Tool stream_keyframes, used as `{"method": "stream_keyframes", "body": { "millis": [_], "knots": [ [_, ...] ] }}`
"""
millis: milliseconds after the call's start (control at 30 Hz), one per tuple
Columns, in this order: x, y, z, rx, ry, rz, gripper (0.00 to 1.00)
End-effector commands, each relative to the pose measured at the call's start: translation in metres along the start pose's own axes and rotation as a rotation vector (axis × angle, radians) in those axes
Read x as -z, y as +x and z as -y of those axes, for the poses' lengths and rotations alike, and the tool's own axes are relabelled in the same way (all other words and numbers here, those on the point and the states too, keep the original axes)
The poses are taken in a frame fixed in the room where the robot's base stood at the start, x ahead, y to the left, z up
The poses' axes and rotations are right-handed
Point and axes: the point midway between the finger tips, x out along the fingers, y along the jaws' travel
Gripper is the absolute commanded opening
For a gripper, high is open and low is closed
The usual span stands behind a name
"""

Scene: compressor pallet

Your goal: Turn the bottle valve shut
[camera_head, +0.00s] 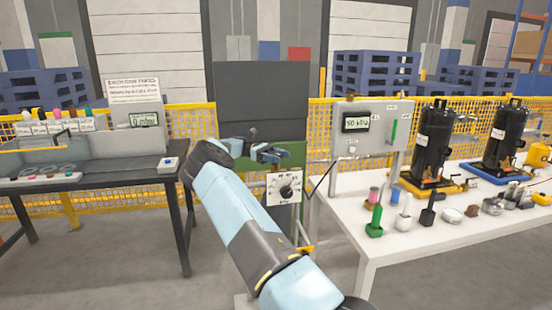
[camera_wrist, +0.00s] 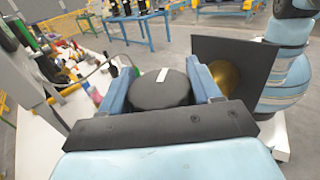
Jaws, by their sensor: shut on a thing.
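My gripper (camera_head: 268,153) is in front of the dark panel in the head view, above a white dial plate with a black knob (camera_head: 289,191). In the wrist view its two blue fingers (camera_wrist: 162,76) stand on either side of a round black knob (camera_wrist: 158,94) with a white stripe on top, and are shut on it. I take this knob to be the bottle valve; in the head view I cannot make it out clearly between the jaws. A green body (camera_head: 293,158) shows behind the gripper, partly hidden.
A dark upright panel (camera_head: 260,95) stands behind the gripper. To the right, a white table (camera_head: 420,245) carries a gauge panel (camera_head: 372,125) reading 50 kPa, black compressors (camera_head: 434,140) and small parts. A dark-legged bench (camera_head: 90,180) stands left. Yellow mesh fencing (camera_head: 200,120) runs behind.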

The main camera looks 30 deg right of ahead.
Motion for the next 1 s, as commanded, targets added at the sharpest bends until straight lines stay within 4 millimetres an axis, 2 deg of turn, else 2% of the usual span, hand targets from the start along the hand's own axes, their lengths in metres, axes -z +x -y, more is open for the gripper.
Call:
{"method": "stream_keyframes", "body": {
  "millis": [100, 133, 300, 667, 867, 1000],
  "knots": [
    [0.001, 0.002, -0.002, -0.001, 0.001, 0.0, 0.32],
    [0.001, 0.002, -0.002, 0.0, 0.001, 0.0, 0.65],
    [0.001, 0.001, -0.001, 0.0, 0.0, 0.0, 0.82],
    [-0.004, 0.0, -0.001, 0.0, 0.001, 0.0, 0.83],
    [-0.027, -0.002, -0.002, 0.0, 0.002, 0.0, 0.83],
    [-0.042, 0.005, 0.006, 0.001, -0.001, -0.001, 0.83]
  ]
}}
